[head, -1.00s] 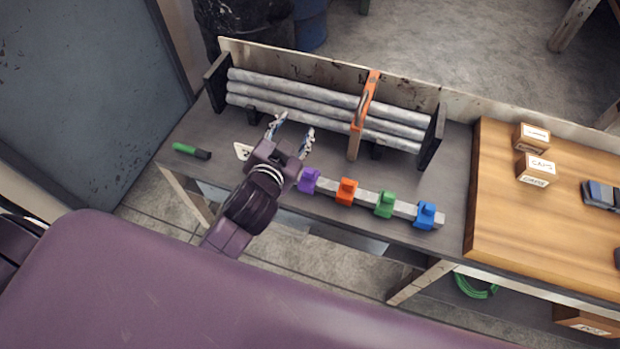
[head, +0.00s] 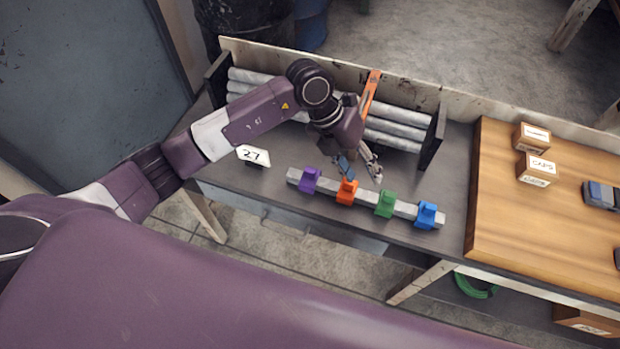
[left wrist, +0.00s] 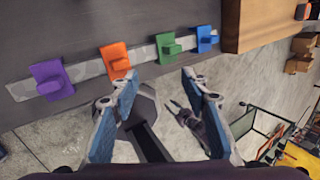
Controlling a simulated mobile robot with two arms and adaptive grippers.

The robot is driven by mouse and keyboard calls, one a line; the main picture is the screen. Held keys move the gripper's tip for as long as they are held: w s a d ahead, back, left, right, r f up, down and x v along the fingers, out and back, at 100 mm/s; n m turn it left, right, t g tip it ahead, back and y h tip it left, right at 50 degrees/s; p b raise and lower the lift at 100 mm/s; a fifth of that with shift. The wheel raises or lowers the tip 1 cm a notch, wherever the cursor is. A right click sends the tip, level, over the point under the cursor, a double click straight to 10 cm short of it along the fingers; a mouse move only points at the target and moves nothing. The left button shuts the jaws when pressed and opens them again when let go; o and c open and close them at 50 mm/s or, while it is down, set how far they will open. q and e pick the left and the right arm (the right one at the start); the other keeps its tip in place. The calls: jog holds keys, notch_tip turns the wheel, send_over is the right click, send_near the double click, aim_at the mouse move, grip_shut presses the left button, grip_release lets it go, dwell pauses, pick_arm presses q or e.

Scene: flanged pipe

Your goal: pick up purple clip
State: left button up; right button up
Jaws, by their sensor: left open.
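The purple clip (head: 310,179) sits on the left end of a grey bar (head: 330,188) on the workbench. In the left wrist view the purple clip (left wrist: 52,82) is at the upper left, outside the fingers. My left gripper (head: 359,172) points down, open and empty, behind the bar and to the right of the purple clip, near the orange clip (head: 346,191). It also shows in the left wrist view (left wrist: 160,84), its two blue-padded fingers apart. My right gripper does not show clearly in either view.
A green clip (head: 385,204) and a blue clip (head: 426,215) sit farther right on the bar. Pipes (head: 402,118) lie in a rack behind, with an orange clamp (head: 371,88). A card marked 27 (head: 253,155) stands left. A wooden board (head: 540,220) is at right.

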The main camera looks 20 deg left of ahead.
aim_at(310, 170)
pick_arm(q)
jog(key=w+a+y, duration=0.1)
jog(key=a+y, duration=0.1)
jog(key=a, duration=0.2)
jog(key=w+a+y, duration=0.1)
jog(key=a, duration=0.3)
jog(key=a+f+n+y, duration=0.1)
jog(key=a+y, duration=0.1)
jog(key=a, duration=0.3)
jog(key=shift+w+a+y, duration=0.1)
jog(key=shift+w+y, duration=0.2)
jog(key=shift+w, duration=0.1)
jog(key=shift+a+f, duration=0.15)
jog(key=shift+f, duration=0.15)
jog(key=f+p, duration=0.1)
jog(key=f, duration=0.1)
jog(key=f+p, duration=0.1)
jog(key=f, duration=0.1)
jog(key=d+f+p, duration=0.1)
jog(key=f, duration=0.1)
jog(key=shift+s+f, duration=0.1)
jog(key=shift+s, duration=0.3)
jog(key=shift+a+f, duration=0.1)
jog(key=shift+f, duration=0.25)
grip_shut()
